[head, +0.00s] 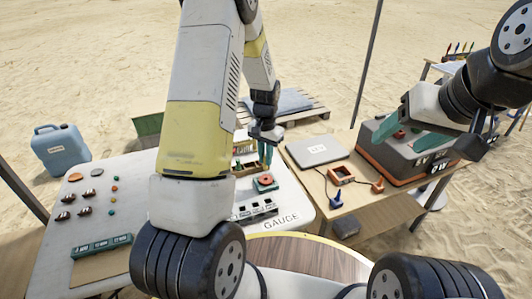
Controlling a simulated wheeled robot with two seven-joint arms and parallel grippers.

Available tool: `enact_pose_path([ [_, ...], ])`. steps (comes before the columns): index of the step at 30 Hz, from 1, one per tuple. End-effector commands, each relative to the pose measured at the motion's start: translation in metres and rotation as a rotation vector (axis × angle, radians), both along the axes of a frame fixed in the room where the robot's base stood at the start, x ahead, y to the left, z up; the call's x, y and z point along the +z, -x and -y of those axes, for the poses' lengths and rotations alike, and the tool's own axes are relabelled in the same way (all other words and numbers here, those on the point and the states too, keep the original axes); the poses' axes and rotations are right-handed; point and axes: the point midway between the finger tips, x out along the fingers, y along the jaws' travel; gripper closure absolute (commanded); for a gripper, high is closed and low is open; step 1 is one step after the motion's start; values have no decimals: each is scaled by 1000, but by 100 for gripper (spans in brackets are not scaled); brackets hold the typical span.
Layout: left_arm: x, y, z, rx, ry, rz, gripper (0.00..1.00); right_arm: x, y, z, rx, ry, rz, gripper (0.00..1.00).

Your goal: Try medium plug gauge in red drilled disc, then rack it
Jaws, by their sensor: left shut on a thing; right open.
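My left gripper (266,153) points down over the right part of the white table, shut on what looks like a plug gauge. The gauge is almost wholly hidden between the teal fingers, so its size cannot be read. My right gripper (402,132) is open and empty above the orange and grey case.
A wooden table at right holds a grey laptop-like box (317,150), an orange frame (341,174), blue and orange pieces and the case (385,155). Dark artifacts (66,215), small coloured balls and a green tray (101,246) are at left. My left arm hides the white table's middle.

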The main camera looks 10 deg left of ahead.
Motion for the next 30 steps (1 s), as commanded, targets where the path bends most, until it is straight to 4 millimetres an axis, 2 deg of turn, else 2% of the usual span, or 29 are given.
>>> enact_pose_path([
  [8,-11,0,0,-2,0,-3,100,0,0,0,0,0,0,35],
  [21,-41,0,0,-1,0,-2,100,0,0,0,0,0,0,35],
  [30,-45,0,0,-1,0,0,100,0,0,0,0,0,0,35],
])
